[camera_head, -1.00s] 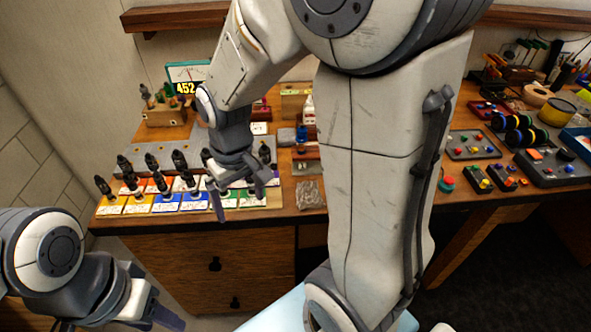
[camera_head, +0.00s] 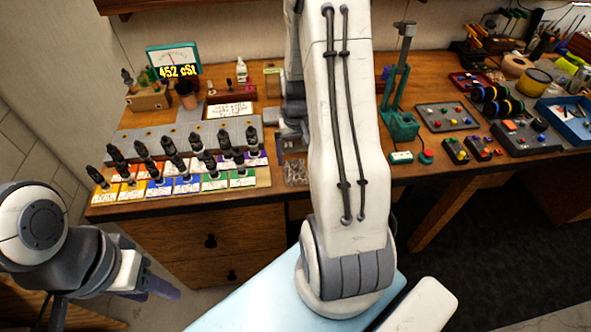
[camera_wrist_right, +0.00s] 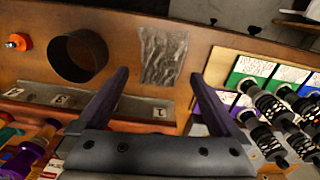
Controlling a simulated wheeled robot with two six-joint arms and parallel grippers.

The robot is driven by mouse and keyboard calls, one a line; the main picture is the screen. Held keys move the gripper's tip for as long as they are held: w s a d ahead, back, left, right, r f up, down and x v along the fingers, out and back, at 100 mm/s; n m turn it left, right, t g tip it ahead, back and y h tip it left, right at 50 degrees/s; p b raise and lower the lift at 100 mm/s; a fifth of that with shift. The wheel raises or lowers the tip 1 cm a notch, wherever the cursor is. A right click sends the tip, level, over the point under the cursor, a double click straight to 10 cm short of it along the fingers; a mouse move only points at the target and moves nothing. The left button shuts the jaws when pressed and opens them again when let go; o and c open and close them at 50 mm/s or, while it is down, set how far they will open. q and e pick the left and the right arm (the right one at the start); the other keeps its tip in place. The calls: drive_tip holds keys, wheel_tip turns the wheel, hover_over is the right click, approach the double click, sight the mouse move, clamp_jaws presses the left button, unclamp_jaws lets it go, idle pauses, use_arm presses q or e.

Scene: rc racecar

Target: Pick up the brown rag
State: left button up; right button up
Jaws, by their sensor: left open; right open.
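The brown rag (camera_head: 295,173) is a small crumpled grey-brown cloth lying flat near the front edge of the wooden workbench, partly hidden by my right arm in the head view. In the right wrist view the rag (camera_wrist_right: 163,55) lies beyond the fingertips, roughly centred between them. My right gripper (camera_wrist_right: 159,74) is open and empty, apart from the rag. In the head view it (camera_head: 290,140) is mostly hidden behind my arm. My left gripper (camera_head: 160,284) is open and empty, low at the left, away from the bench.
Coloured cards (camera_head: 185,186) with several black dropper-like tools and a grey rack (camera_head: 180,140) stand left of the rag. In the wrist view a dark round cup (camera_wrist_right: 78,56) and a metal strip (camera_wrist_right: 90,101) are near it. A green stand (camera_head: 400,125) is to the right.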

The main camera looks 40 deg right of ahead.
sight(296, 169)
drive_tip(key=shift+a+f+p, duration=0.15)
drive_tip(key=shift+f+p, duration=0.4)
drive_tip(key=shift+f, duration=1.75)
drive_tip(key=c, duration=1.2)
drive_tip(key=shift+c, duration=0.2)
drive_tip(key=shift+w+r, duration=0.1)
drive_tip(key=shift+r, duration=0.05)
